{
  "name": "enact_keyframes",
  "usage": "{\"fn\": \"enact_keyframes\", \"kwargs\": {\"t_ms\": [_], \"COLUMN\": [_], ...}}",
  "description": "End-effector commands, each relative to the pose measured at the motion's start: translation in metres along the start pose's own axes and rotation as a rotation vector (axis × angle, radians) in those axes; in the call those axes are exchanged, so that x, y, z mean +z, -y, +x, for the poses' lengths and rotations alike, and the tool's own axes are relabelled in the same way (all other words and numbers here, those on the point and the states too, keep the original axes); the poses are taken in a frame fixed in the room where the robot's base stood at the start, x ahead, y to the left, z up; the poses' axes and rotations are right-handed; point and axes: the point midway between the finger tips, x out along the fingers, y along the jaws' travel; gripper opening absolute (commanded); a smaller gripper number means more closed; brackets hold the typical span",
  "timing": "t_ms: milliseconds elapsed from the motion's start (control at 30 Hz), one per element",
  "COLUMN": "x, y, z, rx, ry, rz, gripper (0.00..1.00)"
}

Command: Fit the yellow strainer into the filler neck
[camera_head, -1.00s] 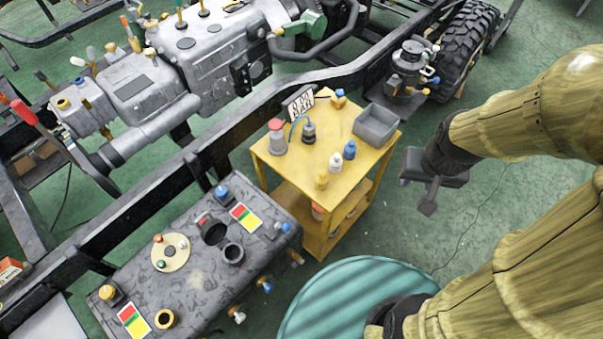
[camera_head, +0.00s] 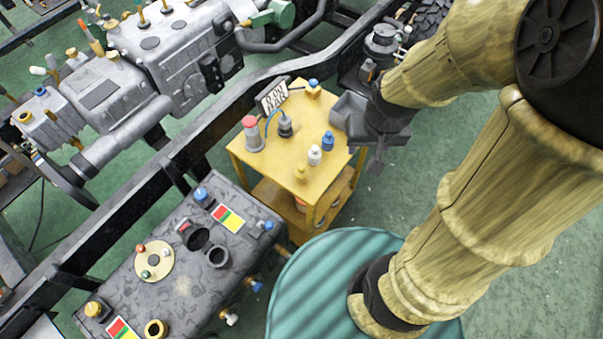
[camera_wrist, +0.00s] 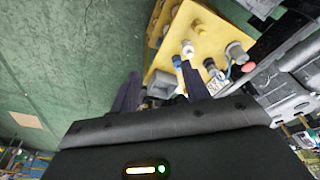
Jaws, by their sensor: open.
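The tank (camera_head: 185,290) has a short dark open neck (camera_head: 218,257) on its top, which looks like the filler neck, with a round dark part (camera_head: 197,238) beside it. I cannot single out the yellow strainer for sure. A small yellow piece (camera_head: 302,174) stands near the front corner of the yellow cart, and a yellow ring with a dark centre (camera_head: 156,329) sits on the tank's near end. My gripper (camera_head: 374,160) is open and empty by the cart's right side. In the wrist view its two dark fingers (camera_wrist: 160,88) are spread apart towards the cart.
The yellow cart (camera_head: 262,172) carries a white bottle (camera_head: 315,155), a blue bottle (camera_head: 328,140), a red-topped jar (camera_head: 252,135) and a sign (camera_head: 274,97). A grey bin (camera_head: 346,112) is beside my gripper. A dark chassis rail (camera_head: 115,217) runs behind the tank. A ribbed teal drum (camera_head: 320,275) stands in front.

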Motion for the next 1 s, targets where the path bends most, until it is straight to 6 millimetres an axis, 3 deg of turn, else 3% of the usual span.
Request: {"fn": "enact_keyframes", "kwargs": {"t_ms": [167,400,700,1000], "x": [-0.018,-0.047,-0.071,-0.075], "y": [0.025,0.074,0.132,0.143], "z": [0.018,0.062,0.114,0.123], "rx": [-0.028,-0.01,0.076,0.09], "ry": [0.053,0.13,0.115,0.097], "rz": [0.077,0.256,0.413,0.444], "gripper": [0.47,0.47,0.47,0.47]}}
